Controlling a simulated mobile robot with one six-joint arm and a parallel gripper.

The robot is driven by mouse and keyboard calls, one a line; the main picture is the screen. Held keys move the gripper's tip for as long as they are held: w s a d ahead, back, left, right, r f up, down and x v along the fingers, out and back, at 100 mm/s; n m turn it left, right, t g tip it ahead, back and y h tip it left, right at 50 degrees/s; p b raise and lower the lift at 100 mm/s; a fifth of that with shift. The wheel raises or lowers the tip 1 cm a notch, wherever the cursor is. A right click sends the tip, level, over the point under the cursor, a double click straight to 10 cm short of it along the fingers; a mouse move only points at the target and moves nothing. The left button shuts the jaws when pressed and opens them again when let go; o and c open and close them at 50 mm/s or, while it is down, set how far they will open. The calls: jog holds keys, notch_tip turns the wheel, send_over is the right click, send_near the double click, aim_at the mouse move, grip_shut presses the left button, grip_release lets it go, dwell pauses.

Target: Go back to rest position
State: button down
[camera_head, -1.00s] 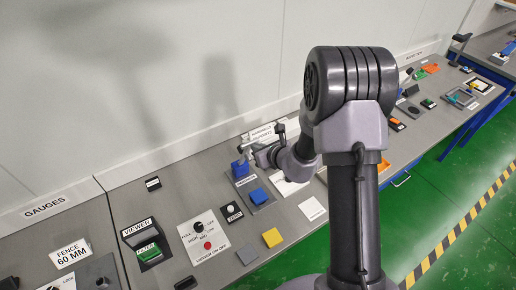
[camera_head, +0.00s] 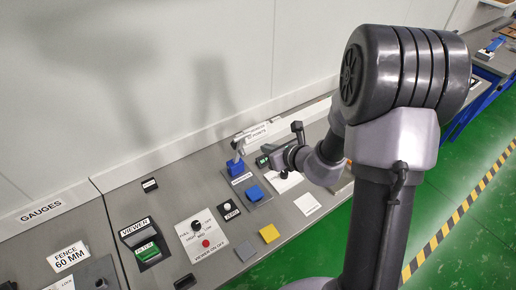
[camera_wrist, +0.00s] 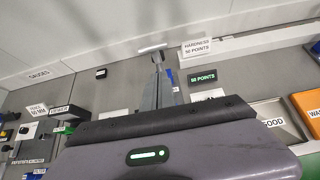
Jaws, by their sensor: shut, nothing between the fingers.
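My gripper (camera_head: 278,158) is shut and empty. In the head view it is at the end of my bent arm, above the bench at the right of the hardness tester, with its fingertips hard to make out. In the wrist view its dark body (camera_wrist: 160,122), with a green light on it, fills the bottom of the picture.
A lit "50 POINTS" display (camera_wrist: 203,77) stands near the tester. The wall is behind.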

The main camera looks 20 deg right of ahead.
jog(key=s+a+n+g+y+b, duration=0.4)
jog(key=s+a+n+g+b, duration=0.1)
jog(key=s+a+n+b, duration=1.2)
jog(key=s+d+f+n+h+b, duration=0.5)
jog(key=s+d+n, duration=0.3)
jog(key=s+n, duration=0.3)
jog(key=shift+s+f+h+b, duration=0.15)
jog(key=shift+f+h+b, duration=0.3)
jog(key=shift+b, duration=0.35)
jog(key=shift+d, duration=0.1)
